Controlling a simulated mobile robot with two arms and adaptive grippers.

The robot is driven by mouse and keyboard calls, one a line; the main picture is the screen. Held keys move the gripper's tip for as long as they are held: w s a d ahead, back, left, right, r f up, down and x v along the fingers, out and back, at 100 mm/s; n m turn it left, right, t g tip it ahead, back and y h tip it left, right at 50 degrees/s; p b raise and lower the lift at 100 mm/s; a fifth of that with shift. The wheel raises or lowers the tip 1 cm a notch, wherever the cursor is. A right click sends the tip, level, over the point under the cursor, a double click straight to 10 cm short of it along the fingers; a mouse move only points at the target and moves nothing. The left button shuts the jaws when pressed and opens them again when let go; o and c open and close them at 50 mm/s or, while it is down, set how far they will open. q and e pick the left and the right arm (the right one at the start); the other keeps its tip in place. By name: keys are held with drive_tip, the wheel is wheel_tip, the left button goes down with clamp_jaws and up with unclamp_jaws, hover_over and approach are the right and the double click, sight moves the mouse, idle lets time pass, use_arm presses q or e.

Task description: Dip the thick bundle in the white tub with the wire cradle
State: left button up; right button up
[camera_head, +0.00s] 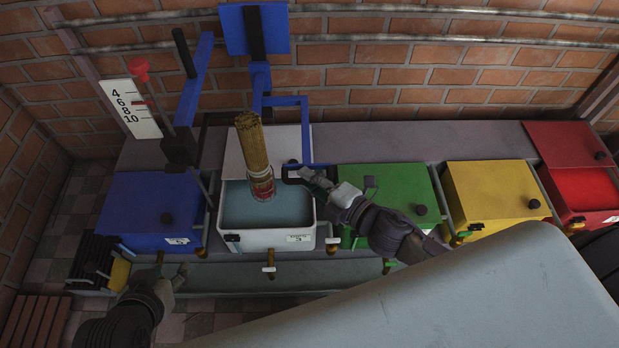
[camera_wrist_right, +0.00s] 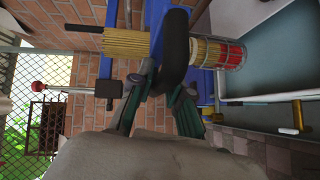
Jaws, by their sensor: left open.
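The thick bundle (camera_head: 252,141) of tan sticks stands slightly tilted in the wire cradle (camera_head: 262,186), its red-banded lower end over or in the liquid of the white tub (camera_head: 290,240); I cannot tell how deep. In the right wrist view, the bundle (camera_wrist_right: 208,51) sits in the wire cradle (camera_wrist_right: 237,54) beside the tub's inner wall. My right gripper (camera_head: 308,174) is at the black handle on the blue frame by the tub's right rim, its fingers around that handle (camera_wrist_right: 175,45). My left gripper (camera_head: 170,274) is open and empty in front of the blue tub.
A lidded blue tub (camera_head: 150,205) stands left of the white tub. Green (camera_head: 395,200), yellow (camera_head: 495,190) and red (camera_head: 580,185) tubs stand to the right. A numbered scale (camera_head: 130,108) and blue posts rise behind. A large grey surface (camera_head: 470,285) fills the lower right.

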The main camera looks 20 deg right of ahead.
drive_tip(key=o, duration=0.3)
drive_tip(key=shift+o, duration=0.2)
drive_tip(key=v, duration=1.2)
